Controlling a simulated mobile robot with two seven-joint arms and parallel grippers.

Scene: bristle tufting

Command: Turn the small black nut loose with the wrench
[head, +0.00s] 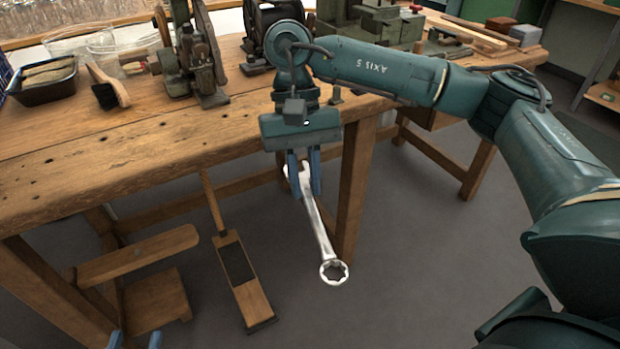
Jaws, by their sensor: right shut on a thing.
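My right gripper (305,188) is shut on a silver wrench (322,238) and holds it in front of the bench's front edge. The wrench hangs down at a slant, its ring end (334,272) lowest and free, its other end between the blue fingers. My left gripper (136,341) shows only as two blue fingertips at the bottom edge, set apart with nothing seen between them. I cannot make out the small black nut; the grey-green machines (192,62) on the bench are too small in view to tell.
The wooden bench (130,142) has a bare front strip. A black tray (44,82), a brush (107,88) and clear tubs (125,45) stand at its left. A small dark piece (335,95) sits near the front edge. A long-handled dustpan (245,280) stands below.

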